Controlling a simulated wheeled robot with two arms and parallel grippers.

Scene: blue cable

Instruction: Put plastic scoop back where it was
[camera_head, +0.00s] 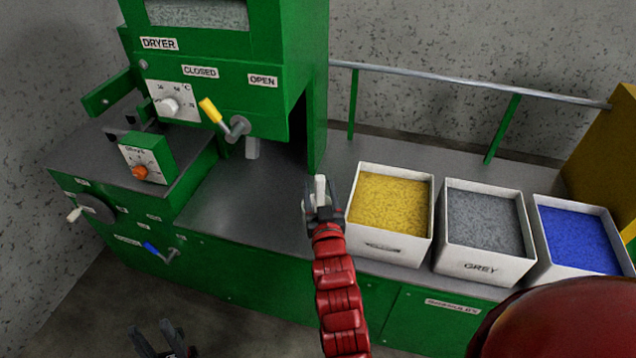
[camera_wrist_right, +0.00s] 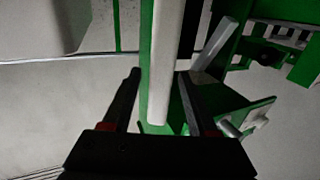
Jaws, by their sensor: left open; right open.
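My right gripper (camera_head: 321,197) is at the end of the red arm, over the grey worktop just left of the yellow-granule bin. Its jaws are open. A pale, narrow piece (camera_head: 320,186) shows at its fingertips. In the right wrist view a long pale bar (camera_wrist_right: 166,60) runs down between the two open fingers (camera_wrist_right: 162,95). It may be the plastic scoop, but its full shape is hidden and I cannot tell if a finger touches it. My left gripper (camera_head: 160,338) is open and empty, low at the bottom left, in front of the green machine.
White bins of yellow (camera_head: 391,242), grey (camera_head: 484,269) and blue (camera_head: 575,203) granules stand in a row on the right. The green dryer (camera_head: 218,85) has a yellow-handled lever (camera_head: 211,111). A rail (camera_head: 450,80) runs behind. The worktop (camera_head: 245,205) is clear left of my right gripper.

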